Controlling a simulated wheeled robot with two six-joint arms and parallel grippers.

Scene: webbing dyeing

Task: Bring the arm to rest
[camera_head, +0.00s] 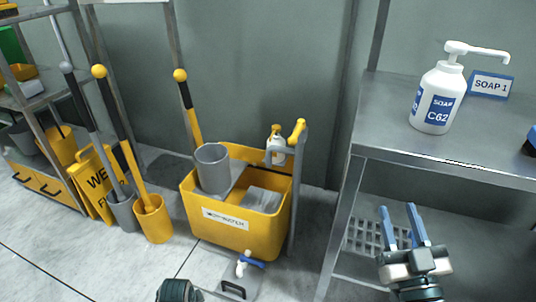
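My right gripper (399,208) is at the lower right, in front of the steel table's lower part. Its two blue fingers point up and stand apart with nothing between them, so it is open and empty. A dark rounded part at the bottom edge, left of the middle, looks like part of my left arm. The fingers of my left gripper do not show.
A steel table (400,150) at right carries a white soap bottle (436,98) and a SOAP 1 sign (490,85). A yellow mop bucket (232,221) stands at the centre, with mops and a yellow floor sign (88,188) to its left.

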